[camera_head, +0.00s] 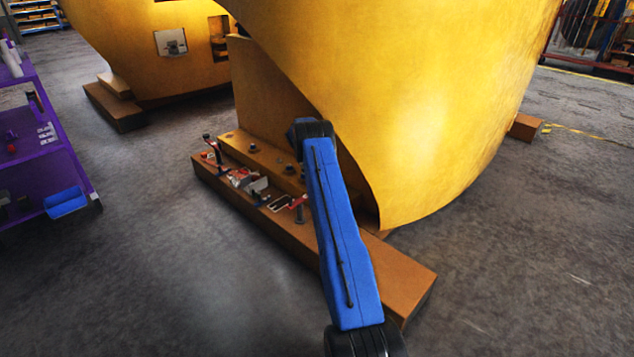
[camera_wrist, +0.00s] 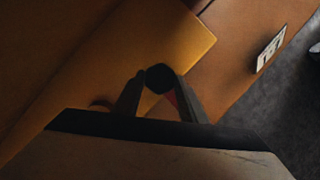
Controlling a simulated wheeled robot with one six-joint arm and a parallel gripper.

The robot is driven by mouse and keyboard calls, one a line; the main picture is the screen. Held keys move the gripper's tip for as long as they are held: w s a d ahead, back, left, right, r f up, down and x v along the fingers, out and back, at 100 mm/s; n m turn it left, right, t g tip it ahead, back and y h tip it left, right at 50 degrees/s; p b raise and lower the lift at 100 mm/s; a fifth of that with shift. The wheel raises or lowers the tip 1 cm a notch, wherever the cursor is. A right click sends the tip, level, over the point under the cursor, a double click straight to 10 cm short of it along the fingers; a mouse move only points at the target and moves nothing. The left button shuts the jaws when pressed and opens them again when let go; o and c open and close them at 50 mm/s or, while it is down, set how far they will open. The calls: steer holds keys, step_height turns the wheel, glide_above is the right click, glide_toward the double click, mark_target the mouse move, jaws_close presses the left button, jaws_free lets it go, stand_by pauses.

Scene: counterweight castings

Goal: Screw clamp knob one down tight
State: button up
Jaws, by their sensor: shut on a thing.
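In the wrist view, my gripper (camera_wrist: 158,95) is shut on a dark round knob (camera_wrist: 158,77), which sits between its fingertips. A bit of red shows just below the knob, beside the right finger. The knob's stem is hidden, so I cannot tell how far down it sits. In the head view my blue arm hides the gripper and this knob. Left of the arm, another dark knob on a post (camera_head: 207,138) stands at the beam's far end, beside red and metal clamp parts (camera_head: 250,182).
The orange-brown beam (camera_head: 395,275) lies on the grey floor under a huge yellow casting (camera_head: 420,110). A purple shelf rack (camera_head: 40,150) with a blue bin (camera_head: 66,202) is at left. The floor between rack and beam is clear.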

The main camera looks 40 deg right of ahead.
steer(key=m, duration=0.2)
steer(key=m+y, duration=0.1)
steer(key=shift+w+d+m+g, duration=0.2)
steer(key=shift+m+g, duration=0.1)
steer(key=shift+m, duration=0.1)
steer(key=m, duration=0.1)
steer(key=m+y, duration=0.1)
steer(key=m, duration=0.1)
steer(key=shift+d+m+y, duration=0.2)
steer(key=shift+m+y, duration=0.1)
steer(key=m+y, duration=0.1)
steer(key=m, duration=0.2)
steer(key=shift+d+m, duration=0.15)
steer(key=shift+m, duration=0.15)
steer(key=shift+d+m+y, duration=0.1)
steer(key=shift+m+y, duration=0.7)
steer(key=shift+m, duration=0.7)
steer(key=shift+s+r, duration=0.1)
steer(key=o, duration=1.1)
